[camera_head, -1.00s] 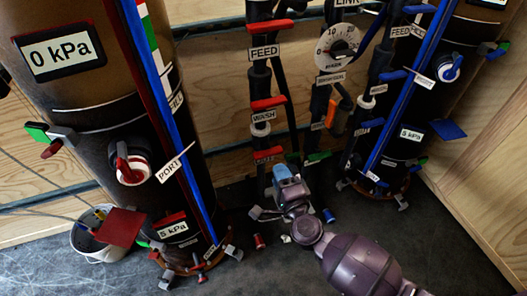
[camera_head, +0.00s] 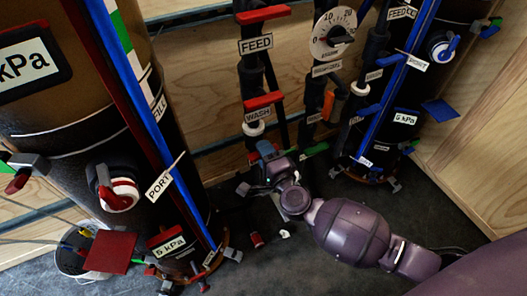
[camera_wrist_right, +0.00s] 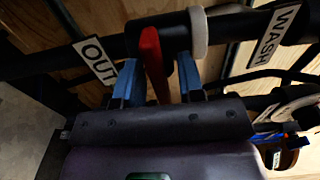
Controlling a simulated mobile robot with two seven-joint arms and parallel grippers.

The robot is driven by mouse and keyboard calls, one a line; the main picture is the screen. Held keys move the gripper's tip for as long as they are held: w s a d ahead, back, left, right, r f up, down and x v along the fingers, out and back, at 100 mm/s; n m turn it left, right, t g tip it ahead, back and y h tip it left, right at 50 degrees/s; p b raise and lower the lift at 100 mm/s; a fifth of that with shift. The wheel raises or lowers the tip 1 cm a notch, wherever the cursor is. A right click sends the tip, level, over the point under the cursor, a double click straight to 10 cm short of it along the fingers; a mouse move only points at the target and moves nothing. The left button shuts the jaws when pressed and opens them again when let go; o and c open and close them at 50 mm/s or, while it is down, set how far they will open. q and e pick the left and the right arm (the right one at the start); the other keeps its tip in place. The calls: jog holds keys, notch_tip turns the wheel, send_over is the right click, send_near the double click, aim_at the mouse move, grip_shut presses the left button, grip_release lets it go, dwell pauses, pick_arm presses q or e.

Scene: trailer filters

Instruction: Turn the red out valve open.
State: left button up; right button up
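The red out valve's handle (camera_wrist_right: 152,60) shows in the right wrist view on a black pipe, beside the white OUT label (camera_wrist_right: 95,60). My right gripper (camera_wrist_right: 157,80) is open, with one blue finger on each side of the red handle. Gaps show between the handle and both fingers. In the head view my right gripper (camera_head: 266,158) is at the lower part of the middle pipe, below the WASH label, and largely hides the out valve there. My left gripper is not in view.
Above on the same pipe are the red wash valve (camera_head: 263,101) and red feed valve (camera_head: 264,14). A large brown filter tank (camera_head: 60,130) stands at left and a dark tank (camera_head: 440,85) at right. A white bucket (camera_head: 68,262) and small red can (camera_head: 256,240) are on the floor.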

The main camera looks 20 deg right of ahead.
grip_shut()
jog(key=shift+r, duration=0.1)
